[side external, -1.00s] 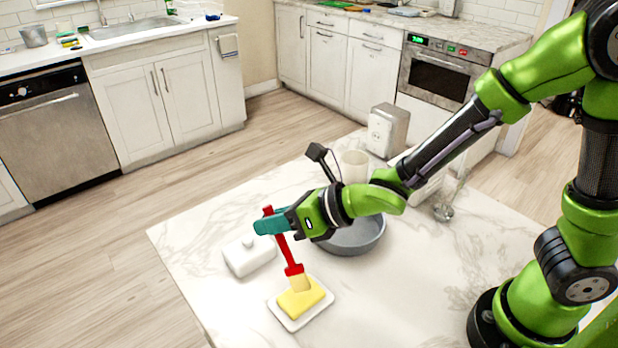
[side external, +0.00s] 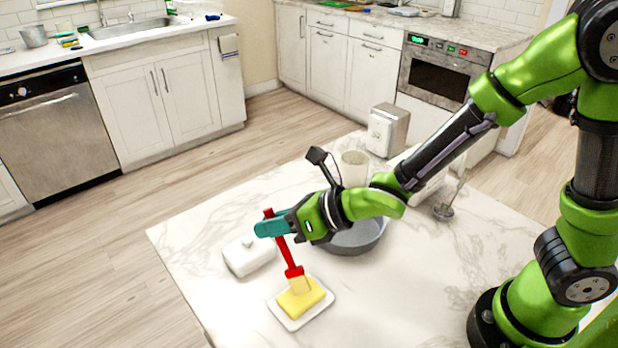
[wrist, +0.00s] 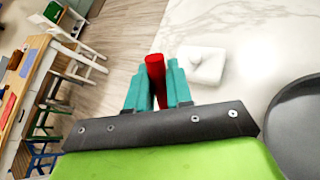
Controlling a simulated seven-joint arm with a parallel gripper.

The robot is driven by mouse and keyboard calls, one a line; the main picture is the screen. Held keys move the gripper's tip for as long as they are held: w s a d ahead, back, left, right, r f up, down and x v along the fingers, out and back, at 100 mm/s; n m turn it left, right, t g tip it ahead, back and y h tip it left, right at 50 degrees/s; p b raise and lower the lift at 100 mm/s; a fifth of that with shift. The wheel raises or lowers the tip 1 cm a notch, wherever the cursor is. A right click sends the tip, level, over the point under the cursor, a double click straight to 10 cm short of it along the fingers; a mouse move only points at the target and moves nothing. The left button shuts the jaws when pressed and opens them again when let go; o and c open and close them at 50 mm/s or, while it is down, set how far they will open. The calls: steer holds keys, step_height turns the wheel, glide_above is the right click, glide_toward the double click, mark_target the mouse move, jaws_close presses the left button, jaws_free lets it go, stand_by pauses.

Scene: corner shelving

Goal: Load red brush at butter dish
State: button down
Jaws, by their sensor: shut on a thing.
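My gripper (side external: 272,226) is shut on the handle of the red brush (side external: 287,258), and its teal fingers also show in the wrist view (wrist: 158,85) on both sides of the red handle (wrist: 155,68). The brush hangs bristles down, slightly tilted. Its pale bristles meet or overlap the yellow butter (side external: 301,298) in the side view; exact contact is hard to tell. The butter lies on a white butter dish (side external: 325,310). The white lid (side external: 248,257) stands apart, behind and left of the dish, and also shows in the wrist view (wrist: 206,66).
A grey pan (side external: 358,238) sits behind my gripper, partly hidden by my arm. A pale cup (side external: 354,166), a metal napkin holder (side external: 386,130) and a small glass-like item (side external: 444,210) stand farther back. The marble table (side external: 410,285) is clear right of the dish.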

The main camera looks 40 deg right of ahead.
steer(key=shift+f, duration=0.55)
stand_by(1.0)
steer(key=shift+r, duration=3.6)
